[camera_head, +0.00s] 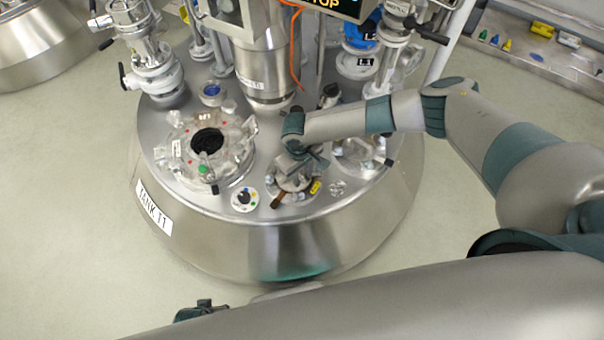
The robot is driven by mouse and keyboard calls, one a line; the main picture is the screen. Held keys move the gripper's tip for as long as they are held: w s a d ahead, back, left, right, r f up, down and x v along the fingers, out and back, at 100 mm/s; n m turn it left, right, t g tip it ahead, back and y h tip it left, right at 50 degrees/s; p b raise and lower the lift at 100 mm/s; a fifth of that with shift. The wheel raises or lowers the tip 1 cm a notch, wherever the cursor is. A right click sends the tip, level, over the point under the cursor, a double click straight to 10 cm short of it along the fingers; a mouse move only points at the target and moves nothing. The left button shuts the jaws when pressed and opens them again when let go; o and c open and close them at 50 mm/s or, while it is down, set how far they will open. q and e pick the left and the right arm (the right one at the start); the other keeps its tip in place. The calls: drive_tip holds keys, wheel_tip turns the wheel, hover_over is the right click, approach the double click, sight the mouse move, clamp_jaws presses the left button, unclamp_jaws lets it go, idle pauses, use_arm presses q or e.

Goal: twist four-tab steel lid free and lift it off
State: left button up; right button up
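The steel lid (291,184) with tabs around its edge sits on a port at the front of the tank top, right of centre. My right gripper (304,160) is directly over the lid, pointing down at it. The wrist and teal fingers hide the lid's middle, so I cannot tell whether they are closed on it. A brown handle-like piece and a yellow tag show at the lid's front edge. A dark teal piece at the bottom edge appears to be part of my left gripper (200,310); its fingers are not clear.
The tank top (222,203) carries an open clamped port (207,143) on the left, a round dial (245,199) in front, and another port (360,152) to the right. A thick central column (264,72) and pipes stand behind. Floor around the tank is clear.

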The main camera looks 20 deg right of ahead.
clamp_jaws()
drive_tip(key=shift+s+a+r+m+p, duration=0.15)
drive_tip(key=shift+a+m+p, duration=0.1)
drive_tip(key=shift+m+p, duration=0.75)
drive_tip(key=shift+a+m+p, duration=0.2)
drive_tip(key=shift+m+p, duration=0.3)
drive_tip(key=shift+p, duration=0.2)
drive_tip(key=shift+m, duration=0.3)
